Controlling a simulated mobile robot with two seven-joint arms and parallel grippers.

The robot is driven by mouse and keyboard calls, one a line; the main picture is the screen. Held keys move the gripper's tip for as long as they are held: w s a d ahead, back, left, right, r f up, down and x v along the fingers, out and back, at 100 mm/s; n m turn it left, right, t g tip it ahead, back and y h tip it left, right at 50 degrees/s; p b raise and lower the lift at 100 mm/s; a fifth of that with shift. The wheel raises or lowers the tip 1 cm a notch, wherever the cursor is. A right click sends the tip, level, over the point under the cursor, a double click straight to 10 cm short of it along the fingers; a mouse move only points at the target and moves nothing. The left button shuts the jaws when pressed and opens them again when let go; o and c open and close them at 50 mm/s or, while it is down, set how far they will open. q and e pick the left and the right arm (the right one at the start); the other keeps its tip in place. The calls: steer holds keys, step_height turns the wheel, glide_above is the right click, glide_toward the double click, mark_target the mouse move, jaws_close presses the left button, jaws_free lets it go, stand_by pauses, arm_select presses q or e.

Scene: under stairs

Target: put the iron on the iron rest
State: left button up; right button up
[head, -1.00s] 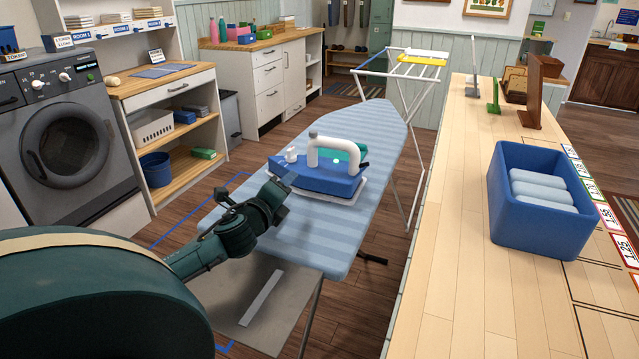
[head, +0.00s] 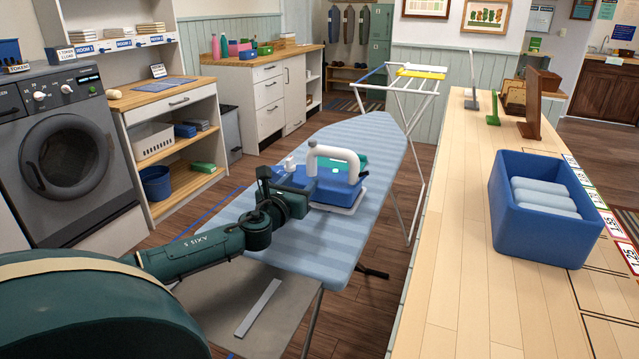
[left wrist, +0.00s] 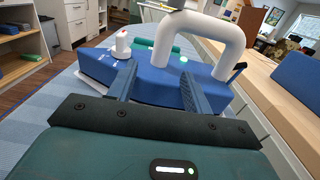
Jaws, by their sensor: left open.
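The iron (head: 335,186), with a blue body and a white arched handle, sits on the blue striped ironing board (head: 345,245). It also shows close up in the left wrist view (left wrist: 150,83). A pale flat edge shows beneath it; I cannot tell whether this is its sole or the iron rest. A teal part shows behind the handle. My left gripper (head: 305,186) is at the iron's near left side. In the left wrist view its two fingers (left wrist: 160,88) are apart in front of the blue body, below the handle. Contact is unclear. My right gripper is not in view.
A wooden counter (head: 450,250) runs along the right, with a blue bin (head: 540,235) of pale rolls on it. A white drying rack (head: 425,100) stands behind the board. A washer (head: 65,150) and shelves are at left. The board's far end is clear.

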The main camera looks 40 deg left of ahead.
mark_target(309, 170)
arm_select(q)
steer(key=shift+x, duration=3)
steer(key=shift+c, duration=0.5)
jaws_close()
steer(key=shift+a+r, duration=0.1)
steer(key=shift+r, duration=0.2)
